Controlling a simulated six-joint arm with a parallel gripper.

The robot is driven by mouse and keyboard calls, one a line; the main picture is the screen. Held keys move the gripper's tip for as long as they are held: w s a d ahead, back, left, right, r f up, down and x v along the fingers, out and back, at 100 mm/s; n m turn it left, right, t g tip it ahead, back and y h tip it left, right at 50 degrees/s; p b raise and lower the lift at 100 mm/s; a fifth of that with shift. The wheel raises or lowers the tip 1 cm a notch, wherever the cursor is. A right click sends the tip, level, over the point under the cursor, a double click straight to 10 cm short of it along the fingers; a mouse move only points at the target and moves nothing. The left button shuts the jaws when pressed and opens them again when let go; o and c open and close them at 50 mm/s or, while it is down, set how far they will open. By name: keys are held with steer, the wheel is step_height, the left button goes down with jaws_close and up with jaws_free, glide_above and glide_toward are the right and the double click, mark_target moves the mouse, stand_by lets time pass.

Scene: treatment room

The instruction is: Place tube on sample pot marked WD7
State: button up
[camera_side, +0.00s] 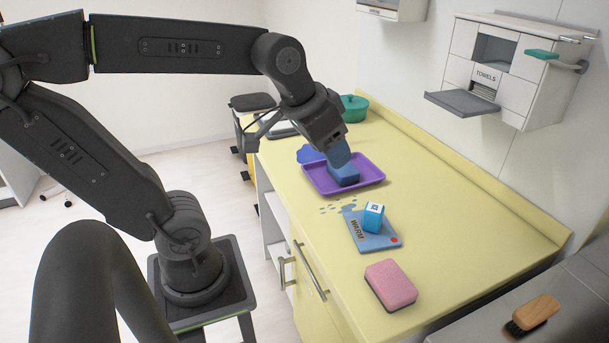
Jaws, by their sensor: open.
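No tube and no pot with a readable WD7 mark can be made out. A blue block-like item (345,177) lies in the purple tray (314,180) on the yellow counter. My gripper (341,160) points down over the tray, right at this blue item. It is open, but its fingertips are hard to make out against the blue, and I cannot tell whether they touch the item.
A pink sponge (391,284) lies at the counter's near end. Blue splashes (349,208) and a blue cloth-like patch (310,154) lie by the tray. A green lidded pot (354,108) stands behind. A wooden brush (533,314) is at lower right. The counter's right side is clear.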

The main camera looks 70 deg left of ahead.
steer(key=s+d+f, duration=0.3)
steer(key=s, duration=0.2)
steer(key=shift+s+m, duration=0.25)
steer(key=shift+m, duration=0.15)
stand_by(0.8)
